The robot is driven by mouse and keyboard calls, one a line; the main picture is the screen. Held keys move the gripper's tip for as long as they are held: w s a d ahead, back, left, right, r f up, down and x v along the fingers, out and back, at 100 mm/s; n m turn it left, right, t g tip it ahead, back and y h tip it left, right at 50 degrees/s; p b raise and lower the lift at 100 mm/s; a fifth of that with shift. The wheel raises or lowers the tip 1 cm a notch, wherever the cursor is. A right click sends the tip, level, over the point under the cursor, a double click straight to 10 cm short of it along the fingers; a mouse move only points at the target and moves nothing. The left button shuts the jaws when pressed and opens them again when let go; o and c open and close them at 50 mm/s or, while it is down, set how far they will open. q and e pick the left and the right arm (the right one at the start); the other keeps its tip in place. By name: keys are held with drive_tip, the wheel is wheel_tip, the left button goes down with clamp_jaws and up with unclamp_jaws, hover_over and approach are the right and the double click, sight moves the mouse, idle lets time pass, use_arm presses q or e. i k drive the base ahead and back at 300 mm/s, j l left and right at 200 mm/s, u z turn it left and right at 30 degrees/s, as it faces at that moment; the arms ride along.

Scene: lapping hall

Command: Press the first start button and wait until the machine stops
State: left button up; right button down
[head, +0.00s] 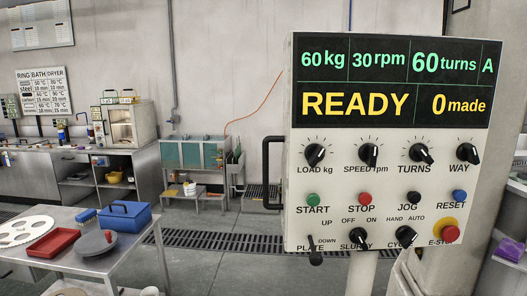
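The control panel (300,150) fills the right of the head view, facing me. Its display (395,80) reads 60 kg, 30 rpm, 60 turns, A, READY and 0 made. The green START button (313,200) is at the left of the button row. To its right are the red STOP button (365,199), the black JOG button (413,198) and the blue RESET button (459,196). The red E-STOP (450,233) sits on a yellow base at the lower right. Neither of my grippers is in view, and nothing covers the START button.
Several knobs (315,154) sit above the buttons; PLATE, SLURRY and CYCLE switches (359,238) are below. A steel table (70,264) at left holds a red tray (52,243) and a blue box (124,215). A bench with a dryer (126,125) stands behind. Floor between is clear.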

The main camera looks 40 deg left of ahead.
sight(313, 200)
drive_tip(key=k+j+u, duration=0.1)
drive_tip(key=j+u, duration=0.65)
drive_tip(key=j, duration=0.2)
